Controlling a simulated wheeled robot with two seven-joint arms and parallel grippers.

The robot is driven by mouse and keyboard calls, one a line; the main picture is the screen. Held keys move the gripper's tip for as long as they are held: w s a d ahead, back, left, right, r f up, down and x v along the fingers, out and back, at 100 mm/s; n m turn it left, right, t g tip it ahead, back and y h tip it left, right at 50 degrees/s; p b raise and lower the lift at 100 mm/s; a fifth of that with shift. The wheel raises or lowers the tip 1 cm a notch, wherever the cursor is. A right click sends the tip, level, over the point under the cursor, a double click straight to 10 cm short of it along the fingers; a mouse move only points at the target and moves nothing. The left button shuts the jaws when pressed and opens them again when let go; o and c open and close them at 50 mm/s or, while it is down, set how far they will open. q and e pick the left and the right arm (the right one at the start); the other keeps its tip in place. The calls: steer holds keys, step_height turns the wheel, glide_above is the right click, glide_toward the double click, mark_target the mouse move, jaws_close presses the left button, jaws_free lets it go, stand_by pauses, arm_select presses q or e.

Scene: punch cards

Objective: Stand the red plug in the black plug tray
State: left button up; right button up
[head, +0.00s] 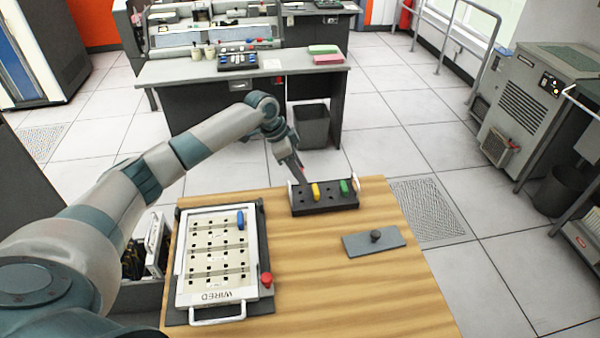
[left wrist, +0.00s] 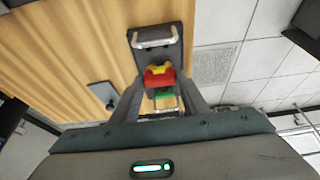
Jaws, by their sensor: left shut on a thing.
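The black plug tray (head: 325,208) stands at the back of the wooden table, with a yellow plug (head: 315,190) and a green plug (head: 344,187) upright in it. My left gripper (head: 301,177) is over the left part of the tray. In the left wrist view, the gripper (left wrist: 160,88) is shut on the red plug (left wrist: 160,80), which overlaps the yellow plug (left wrist: 160,68) and the green plug (left wrist: 164,96) from there. The tray (left wrist: 158,52) is behind it. The red plug's lower end is hidden, so I cannot tell whether it touches the tray. My right gripper is out of view.
A white board marked WIRED (head: 215,260) lies at the table's left, with a blue plug (head: 240,220) in it and a red knob (head: 266,280) at its right edge. A grey plate with a dark knob (head: 375,241) lies at the right. The table's front right is clear.

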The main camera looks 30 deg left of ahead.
arm_select(q)
steer(key=shift+f, duration=0.1)
steer(key=shift+f+b, duration=0.35)
steer(key=shift+b, duration=0.15)
steer(key=shift+f+b, duration=2)
steer(key=shift+f, duration=0.15)
steer(key=shift+f, duration=0.55)
steer(key=shift+f, duration=0.45)
steer(key=shift+s+f, duration=0.1)
steer(key=shift+f, duration=0.25)
stand_by(0.6)
steer(key=o, duration=1)
steer(key=shift+c, duration=0.2)
